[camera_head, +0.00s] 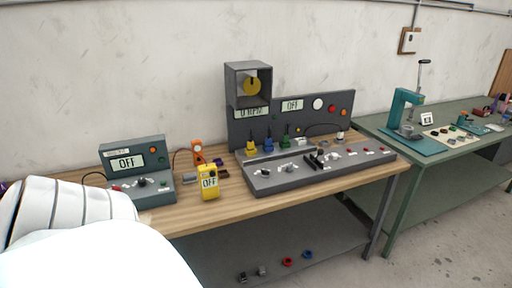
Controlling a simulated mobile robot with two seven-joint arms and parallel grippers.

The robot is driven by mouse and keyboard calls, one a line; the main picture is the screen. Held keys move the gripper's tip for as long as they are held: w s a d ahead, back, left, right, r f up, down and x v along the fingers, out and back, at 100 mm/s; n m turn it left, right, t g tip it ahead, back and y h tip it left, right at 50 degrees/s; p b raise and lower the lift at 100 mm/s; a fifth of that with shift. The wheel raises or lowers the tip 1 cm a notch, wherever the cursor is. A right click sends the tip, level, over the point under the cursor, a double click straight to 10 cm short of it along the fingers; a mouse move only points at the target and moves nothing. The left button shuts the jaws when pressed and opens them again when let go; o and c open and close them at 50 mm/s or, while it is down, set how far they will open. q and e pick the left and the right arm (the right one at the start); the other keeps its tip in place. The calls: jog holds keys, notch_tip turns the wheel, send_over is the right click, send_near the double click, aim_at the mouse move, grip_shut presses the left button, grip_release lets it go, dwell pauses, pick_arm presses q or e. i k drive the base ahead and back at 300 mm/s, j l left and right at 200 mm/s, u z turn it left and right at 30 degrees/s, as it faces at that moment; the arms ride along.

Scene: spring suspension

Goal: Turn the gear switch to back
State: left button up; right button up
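The grey control console (290,184) stands on the wooden workbench, with several knobs and small switches on its sloped top. A black lever-like control (317,160) sits near its middle, and a dark knob (265,172) sits at its left. The labels are too small to read, so I cannot tell which control is the gear switch or how it is set. A white arm part of mine fills the lower left corner. Neither of my grippers shows.
An instrument box (137,165) reading OFF and a yellow meter (208,182) stand left of the console. An upright panel (325,112) with displays and a motor housing (248,83) rises behind it. A green table (430,160) with a teal press stands to the right.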

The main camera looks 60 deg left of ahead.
aim_at(289, 169)
jog(key=u, duration=1.5)
